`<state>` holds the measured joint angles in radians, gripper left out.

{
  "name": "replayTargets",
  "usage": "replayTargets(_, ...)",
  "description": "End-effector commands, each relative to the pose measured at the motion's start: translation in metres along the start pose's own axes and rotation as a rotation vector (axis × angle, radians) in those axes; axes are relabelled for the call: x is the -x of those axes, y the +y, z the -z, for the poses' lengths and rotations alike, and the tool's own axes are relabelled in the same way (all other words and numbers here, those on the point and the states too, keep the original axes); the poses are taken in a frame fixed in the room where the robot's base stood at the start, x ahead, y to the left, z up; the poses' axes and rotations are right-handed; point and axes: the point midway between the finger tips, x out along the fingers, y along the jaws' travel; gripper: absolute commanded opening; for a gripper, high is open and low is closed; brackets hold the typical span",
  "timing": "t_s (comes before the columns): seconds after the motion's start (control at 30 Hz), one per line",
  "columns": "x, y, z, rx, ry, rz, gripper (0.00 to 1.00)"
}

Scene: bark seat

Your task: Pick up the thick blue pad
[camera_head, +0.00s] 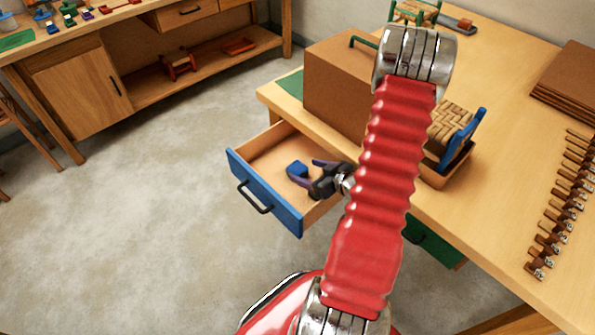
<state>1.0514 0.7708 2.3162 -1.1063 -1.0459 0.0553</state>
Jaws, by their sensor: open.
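A small blue block (297,168), which looks like the thick blue pad, lies inside the open drawer (262,199) with the blue front. My gripper (304,168) is open, with its dark fingers inside the drawer opening, right at the block. The block shows at the fingertips and is partly covered by them. I cannot tell whether the fingers touch it or how far between them it sits.
The drawer walls enclose my gripper closely. On the wooden table above stand a large brown box (335,92) and a crate (446,177) holding a woven seat with a blue part. A row of small clamps (556,226) lies at right. The floor at left is clear.

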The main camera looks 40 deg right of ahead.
Motion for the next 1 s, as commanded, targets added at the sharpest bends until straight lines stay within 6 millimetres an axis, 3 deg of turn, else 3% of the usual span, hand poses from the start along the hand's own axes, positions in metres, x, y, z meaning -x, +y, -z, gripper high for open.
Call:
replayTargets(0.37,-0.043,0.002,0.0,0.0,0.0,0.001,0.7)
replayTargets(0.9,-0.044,0.002,0.0,-0.001,0.0,-0.001,0.7)
replayTargets(1.0,-0.044,0.002,0.0,-0.001,0.0,-0.001,0.64)
